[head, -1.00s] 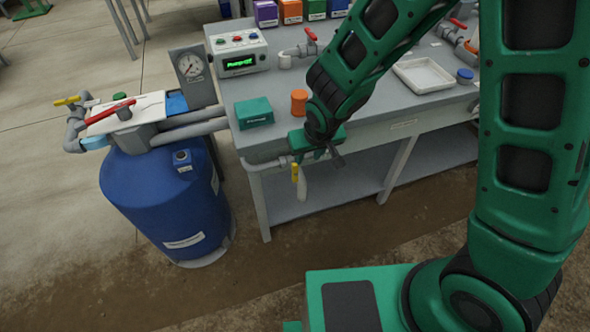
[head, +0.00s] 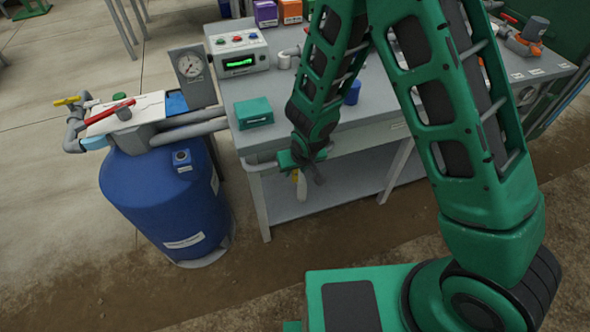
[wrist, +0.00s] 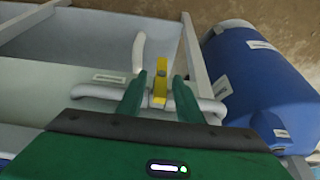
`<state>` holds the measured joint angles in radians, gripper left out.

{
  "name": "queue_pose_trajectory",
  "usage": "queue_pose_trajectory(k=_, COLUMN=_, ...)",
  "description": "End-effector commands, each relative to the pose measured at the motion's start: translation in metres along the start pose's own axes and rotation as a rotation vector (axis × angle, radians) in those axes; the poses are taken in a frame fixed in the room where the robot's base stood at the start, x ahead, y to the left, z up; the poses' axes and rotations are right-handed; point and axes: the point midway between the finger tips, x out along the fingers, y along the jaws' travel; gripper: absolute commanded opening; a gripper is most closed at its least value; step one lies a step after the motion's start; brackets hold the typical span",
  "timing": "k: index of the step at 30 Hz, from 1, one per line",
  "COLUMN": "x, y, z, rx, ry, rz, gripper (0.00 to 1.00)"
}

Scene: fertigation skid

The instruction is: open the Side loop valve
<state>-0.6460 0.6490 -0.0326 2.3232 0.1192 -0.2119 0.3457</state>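A yellow valve handle (wrist: 160,84) sits on a grey pipe (wrist: 95,91) along the bench's side in the wrist view. In the head view the handle (head: 295,177) is partly hidden by my gripper (head: 306,170). I cannot read a label naming it the Side loop valve. In the wrist view my gripper (wrist: 159,80) is open, with one green finger on each side of the handle. A gap shows at the left finger; whether the right finger touches is unclear. A white bent pipe end (wrist: 139,52) extends beyond the handle.
A blue tank (head: 163,205) stands left of the bench (head: 366,133). Red (head: 110,110) and yellow (head: 67,101) valve handles are above it. A teal box (head: 254,112), a gauge (head: 191,66) and a control box (head: 238,55) are near the bench's left end.

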Motion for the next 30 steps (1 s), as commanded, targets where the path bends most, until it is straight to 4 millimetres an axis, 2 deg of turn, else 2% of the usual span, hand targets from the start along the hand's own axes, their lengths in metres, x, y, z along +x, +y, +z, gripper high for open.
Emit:
queue_pose_trajectory(k=5, x=0.0092, y=0.0003, z=0.0002, rx=0.0, ry=0.0, rz=0.0, gripper=0.33)
queue_pose_trajectory(k=14, x=0.0103, y=0.0003, z=0.0, rx=0.0, ry=0.001, rz=0.0, gripper=0.33)
queue_pose_trajectory(k=18, x=0.0102, y=0.0005, z=0.0, rx=0.0, ry=0.001, rz=0.001, gripper=0.0)
queue_pose_trajectory(k=30, x=0.0103, y=-0.0008, z=0.0003, rx=-0.021, ry=0.0, rz=0.044, gripper=0.0)
